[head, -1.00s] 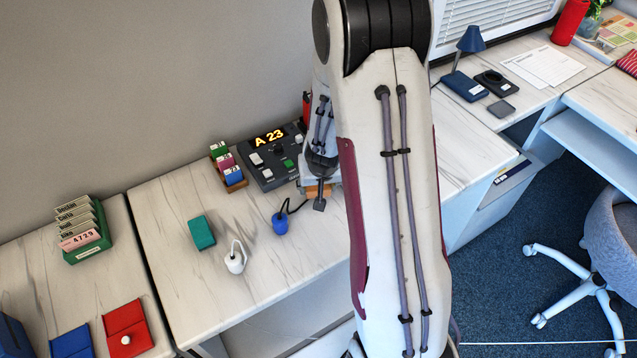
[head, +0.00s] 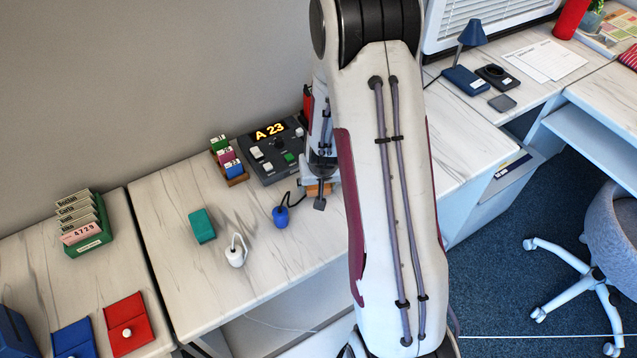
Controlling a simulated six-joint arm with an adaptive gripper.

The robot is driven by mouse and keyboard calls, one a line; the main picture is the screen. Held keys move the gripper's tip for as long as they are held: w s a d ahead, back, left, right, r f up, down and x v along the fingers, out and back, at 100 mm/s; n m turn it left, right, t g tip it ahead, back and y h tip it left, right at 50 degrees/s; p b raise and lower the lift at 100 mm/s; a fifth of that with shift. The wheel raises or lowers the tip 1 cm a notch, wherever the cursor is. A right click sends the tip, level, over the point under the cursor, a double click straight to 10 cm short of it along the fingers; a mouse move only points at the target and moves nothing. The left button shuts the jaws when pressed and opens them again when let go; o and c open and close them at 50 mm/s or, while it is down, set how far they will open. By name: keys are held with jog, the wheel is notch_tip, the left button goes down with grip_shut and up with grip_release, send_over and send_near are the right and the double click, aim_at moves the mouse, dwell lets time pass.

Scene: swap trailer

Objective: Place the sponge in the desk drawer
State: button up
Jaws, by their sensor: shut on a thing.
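My gripper (head: 320,194) is in the middle of the head view, over the right part of the near desk, partly hidden behind my own arm. One dark grey finger shows. It is shut on an orange piece, which I take to be the sponge (head: 314,188); only a small part of it shows, beside the finger. A drawer (head: 487,190) stands open at the desk's right side, right of my arm. A blue and yellow item (head: 512,166) lies in it. My arm hides part of the desk between gripper and drawer.
An office chair (head: 600,235) is at right.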

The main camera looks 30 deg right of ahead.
jog(key=shift+f, duration=0.1)
jog(key=o, duration=1)
jog(key=shift+r, duration=0.2)
jog(key=shift+v, duration=1.75)
jog(key=shift+s+r, duration=0.1)
